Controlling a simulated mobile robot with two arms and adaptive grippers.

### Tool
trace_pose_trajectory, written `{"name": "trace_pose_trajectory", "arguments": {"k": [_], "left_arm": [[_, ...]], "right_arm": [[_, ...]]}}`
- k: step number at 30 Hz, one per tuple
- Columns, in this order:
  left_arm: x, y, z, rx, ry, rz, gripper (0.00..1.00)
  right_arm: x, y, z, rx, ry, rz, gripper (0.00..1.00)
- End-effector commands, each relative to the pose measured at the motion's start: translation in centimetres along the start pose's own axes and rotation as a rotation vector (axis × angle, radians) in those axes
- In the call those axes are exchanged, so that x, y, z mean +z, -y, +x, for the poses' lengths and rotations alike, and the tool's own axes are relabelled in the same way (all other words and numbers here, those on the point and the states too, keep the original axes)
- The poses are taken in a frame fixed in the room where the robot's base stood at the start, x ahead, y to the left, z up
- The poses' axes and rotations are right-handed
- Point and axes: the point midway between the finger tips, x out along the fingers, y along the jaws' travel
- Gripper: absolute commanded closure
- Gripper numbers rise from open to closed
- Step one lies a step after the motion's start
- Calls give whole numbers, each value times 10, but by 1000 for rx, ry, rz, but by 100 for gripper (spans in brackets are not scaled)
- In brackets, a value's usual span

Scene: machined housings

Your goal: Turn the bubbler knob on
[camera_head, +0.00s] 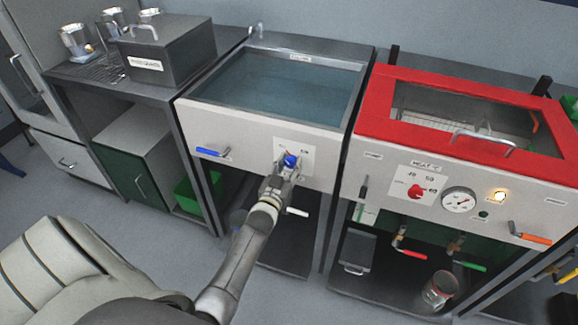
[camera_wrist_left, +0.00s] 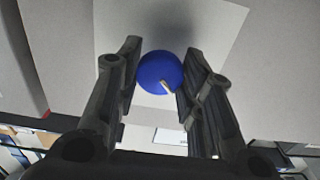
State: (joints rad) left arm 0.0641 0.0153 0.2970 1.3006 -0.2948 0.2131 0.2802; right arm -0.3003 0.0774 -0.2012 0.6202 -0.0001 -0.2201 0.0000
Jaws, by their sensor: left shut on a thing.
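The bubbler knob (camera_head: 290,160) is a round blue knob on a white label plate, on the front panel of the water-filled tank. My left gripper (camera_head: 286,168) is at the knob, reaching up from below. In the left wrist view the blue knob (camera_wrist_left: 160,72) sits between the two dark fingers of the left gripper (camera_wrist_left: 158,80), which are shut on it. A pale pointer mark on the knob points to the lower right in that view. The label's markings are partly hidden by the gripper in the head view. My right gripper is not in view.
A blue lever handle (camera_head: 212,153) is left of the knob, and a white lever (camera_head: 297,212) is below it. The red-framed heated tank (camera_head: 372,110) with a red knob (camera_head: 415,191) and gauge stands to the right. A grey lidded box (camera_head: 170,55) stands at the left.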

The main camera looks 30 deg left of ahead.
Motion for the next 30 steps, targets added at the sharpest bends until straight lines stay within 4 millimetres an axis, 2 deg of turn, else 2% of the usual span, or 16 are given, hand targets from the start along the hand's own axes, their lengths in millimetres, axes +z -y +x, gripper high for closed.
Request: {"name": "trace_pose_trajectory", "arguments": {"k": [11, 30], "left_arm": [[0, 0, 0, 0, -1, 149, 88], [2, 0, 0, -1, 0, 743, 88]], "right_arm": [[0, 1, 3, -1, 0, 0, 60], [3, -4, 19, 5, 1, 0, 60]]}}
